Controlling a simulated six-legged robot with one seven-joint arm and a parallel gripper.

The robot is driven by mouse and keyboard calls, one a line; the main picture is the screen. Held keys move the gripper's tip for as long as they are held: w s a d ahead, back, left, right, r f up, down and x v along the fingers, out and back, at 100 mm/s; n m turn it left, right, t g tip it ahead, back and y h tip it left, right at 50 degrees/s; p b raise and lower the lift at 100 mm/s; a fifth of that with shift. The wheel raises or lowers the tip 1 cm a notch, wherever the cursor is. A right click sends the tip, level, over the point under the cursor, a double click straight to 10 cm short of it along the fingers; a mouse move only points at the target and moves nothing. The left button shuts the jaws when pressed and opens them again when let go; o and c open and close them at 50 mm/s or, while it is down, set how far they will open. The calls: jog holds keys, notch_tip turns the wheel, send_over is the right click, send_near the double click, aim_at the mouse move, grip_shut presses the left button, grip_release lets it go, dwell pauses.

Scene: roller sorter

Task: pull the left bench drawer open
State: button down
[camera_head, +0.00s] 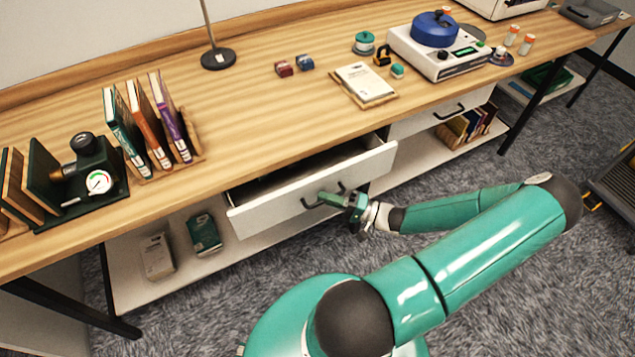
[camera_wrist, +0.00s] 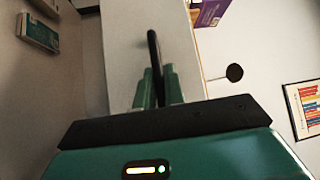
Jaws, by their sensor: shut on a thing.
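The left bench drawer (camera_head: 280,202) has a white front and stands pulled out from under the wooden bench top, with a dark opening showing behind its front. My gripper (camera_head: 335,198) is at the black bar handle (camera_head: 311,203) on that front, its green fingers shut on the handle. In the wrist view the fingers of my gripper (camera_wrist: 158,88) close around the dark handle (camera_wrist: 153,55), and the pale drawer front (camera_wrist: 120,50) lies behind it. The fingers hide part of the handle. The inside of the drawer is mostly in shadow.
The right drawer (camera_head: 440,110) is closed. Books (camera_head: 150,120), a gauge device (camera_head: 85,180) and a scale with a blue pot (camera_head: 435,45) stand on the bench top (camera_head: 240,110). A lower shelf (camera_head: 135,290) holds two small boxes. Grey carpet in front of the bench is open.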

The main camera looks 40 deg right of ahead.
jog(key=s+a, duration=0.2)
jog(key=s, duration=0.6)
jog(key=s+a, duration=0.3)
jog(key=s, duration=0.5)
jog(key=shift+s, duration=0.35)
jog(key=c, duration=1.8)
grip_release()
jog(key=shift+o, duration=0.2)
jog(key=shift+s, duration=0.1)
jog(key=v, duration=1.3)
jog(key=shift+s+d, duration=0.25)
jog(key=shift+f, duration=0.1)
